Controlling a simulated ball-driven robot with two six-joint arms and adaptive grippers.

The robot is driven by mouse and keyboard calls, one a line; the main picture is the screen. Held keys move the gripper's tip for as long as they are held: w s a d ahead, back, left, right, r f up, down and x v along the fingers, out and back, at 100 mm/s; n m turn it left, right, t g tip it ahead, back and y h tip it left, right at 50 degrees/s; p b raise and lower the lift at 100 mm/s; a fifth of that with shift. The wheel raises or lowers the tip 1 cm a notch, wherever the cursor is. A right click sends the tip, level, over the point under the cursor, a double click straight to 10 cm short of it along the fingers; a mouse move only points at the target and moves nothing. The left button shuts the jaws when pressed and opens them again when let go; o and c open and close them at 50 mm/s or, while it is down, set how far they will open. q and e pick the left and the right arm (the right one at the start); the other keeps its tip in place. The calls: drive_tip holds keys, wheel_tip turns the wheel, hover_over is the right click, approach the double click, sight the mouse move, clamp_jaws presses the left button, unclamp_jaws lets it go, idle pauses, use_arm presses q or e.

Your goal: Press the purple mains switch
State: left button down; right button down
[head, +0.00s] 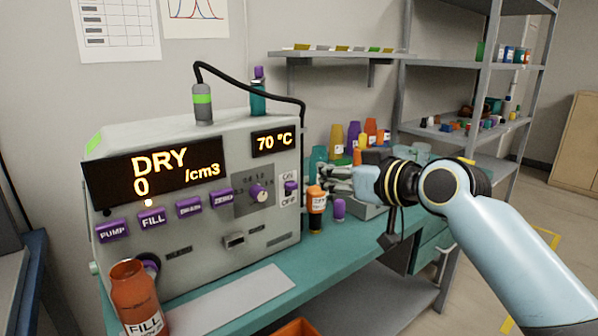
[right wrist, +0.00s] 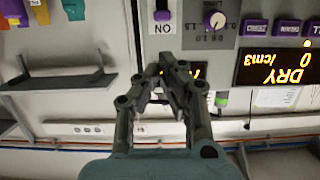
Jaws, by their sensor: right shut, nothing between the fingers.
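The purple mains switch (head: 291,186) sits between the ON and OFF labels on a white plate, low on the right of the grey instrument's front (head: 215,245). The right wrist view, which is upside down, shows the switch (right wrist: 162,15) at the top beside its ON label. My right gripper (head: 322,180) is shut and empty, just right of the switch in the head view. In the right wrist view its closed fingertips (right wrist: 172,68) appear below the switch, over part of the small display. I cannot tell the exact gap. My left gripper is out of view.
An orange-brown bottle (head: 316,205) and a purple-capped vial (head: 339,210) stand on the teal bench below my right gripper. A FILL bottle (head: 138,300) stands at the front left. The instrument's displays read DRY 0 /cm3 (head: 158,172) and 70 °C (head: 275,141).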

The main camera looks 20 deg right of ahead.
sight(295, 184)
drive_tip(key=x, duration=0.9)
drive_tip(key=shift+w+a, duration=0.1)
drive_tip(key=shift+w, duration=0.05)
drive_tip(key=shift+f, duration=0.1)
wheel_tip(295, 184, down, 3)
drive_tip(key=b, duration=0.2)
drive_tip(key=shift+b, duration=0.4)
